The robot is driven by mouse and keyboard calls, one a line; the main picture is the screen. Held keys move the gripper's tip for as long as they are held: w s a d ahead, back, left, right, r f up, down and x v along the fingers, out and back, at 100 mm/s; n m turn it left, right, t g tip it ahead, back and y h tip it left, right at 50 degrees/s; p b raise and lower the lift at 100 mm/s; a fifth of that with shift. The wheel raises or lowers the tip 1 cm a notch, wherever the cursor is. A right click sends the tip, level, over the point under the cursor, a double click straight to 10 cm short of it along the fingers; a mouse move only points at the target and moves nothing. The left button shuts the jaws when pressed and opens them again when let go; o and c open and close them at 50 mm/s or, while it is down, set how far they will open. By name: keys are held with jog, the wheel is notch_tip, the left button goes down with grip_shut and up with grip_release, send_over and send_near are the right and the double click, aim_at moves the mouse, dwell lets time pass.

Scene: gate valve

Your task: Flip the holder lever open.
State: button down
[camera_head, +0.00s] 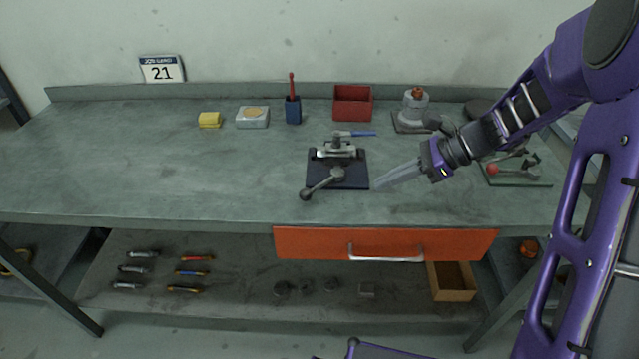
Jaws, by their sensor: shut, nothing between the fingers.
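A holder (355,178) with a dark square base stands near the middle of the workbench. A grey lever (325,184) with a dark ball knob slants from it toward the front left, the knob low near the bench top. A metal fitting with a blue handle (360,134) sits at the back of the holder, the handle pointing right. My gripper (378,185) comes in from the right, its fingers shut and empty, pointing left just beside the base's right edge. It is apart from the lever. Whether the fingertips touch the base cannot be told.
A grey valve with an orange top (414,104), a red bin (353,104), a blue cup (293,110), a grey box (253,117) and a yellow block (209,119) stand at the back. A red-knobbed fixture (518,172) lies right. The bench's left is clear.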

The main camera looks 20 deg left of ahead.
aim_at(344, 210)
jog(key=shift+a, duration=0.15)
jog(key=b+x, duration=0.1)
jog(key=x, duration=0.9)
jog(key=a, duration=0.3)
jog(key=shift+s+a+r, duration=0.1)
jog(key=shift+a+r, duration=0.05)
jog(key=shift+r, duration=0.25)
jog(key=shift+a, duration=0.35)
